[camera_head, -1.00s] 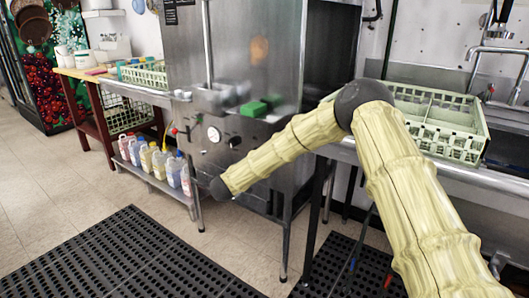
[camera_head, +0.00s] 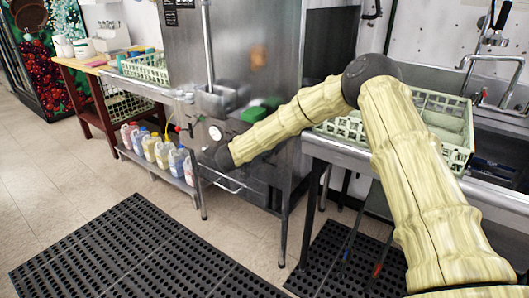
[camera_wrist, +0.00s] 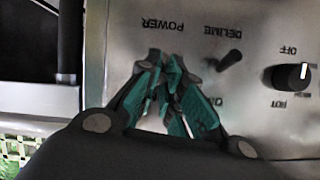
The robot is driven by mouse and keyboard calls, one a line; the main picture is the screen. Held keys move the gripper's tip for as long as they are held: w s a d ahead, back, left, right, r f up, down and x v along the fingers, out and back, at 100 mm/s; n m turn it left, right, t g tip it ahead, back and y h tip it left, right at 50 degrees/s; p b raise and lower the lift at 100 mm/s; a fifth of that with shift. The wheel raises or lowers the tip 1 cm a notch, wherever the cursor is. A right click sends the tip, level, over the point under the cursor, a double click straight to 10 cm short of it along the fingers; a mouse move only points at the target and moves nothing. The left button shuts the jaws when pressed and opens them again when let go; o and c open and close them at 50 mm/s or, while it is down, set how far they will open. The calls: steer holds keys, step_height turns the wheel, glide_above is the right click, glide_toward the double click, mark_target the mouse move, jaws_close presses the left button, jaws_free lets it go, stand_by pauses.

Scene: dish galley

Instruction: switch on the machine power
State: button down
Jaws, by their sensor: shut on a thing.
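The dish machine (camera_head: 240,50) is a tall steel box, with a round gauge (camera_head: 215,133) low on its front. Its control panel (camera_wrist: 200,25) fills the wrist view upside down, with the labels POWER and DELIME. A dark lever (camera_wrist: 230,60) sits by the DELIME label. My gripper (camera_wrist: 163,60) has teal finger pads that close together at the POWER label. It is shut on the power switch there, which the fingers almost wholly hide. I cannot tell which way the switch is set. In the head view my arm hides the gripper.
A black knob (camera_wrist: 291,76) with OFF and HOT marks is beside the switches. Several bottles (camera_head: 162,152) stand on a low shelf at left. A green dish rack (camera_head: 455,155) is on the right counter. Black mats (camera_head: 130,250) cover open floor.

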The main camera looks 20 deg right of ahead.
steer(key=shift+f, duration=0.1)
stand_by(0.4)
steer(key=c, duration=1.5)
jaws_free()
steer(key=shift+d, duration=0.1)
steer(key=v, duration=1.2)
steer(key=shift+s, duration=0.1)
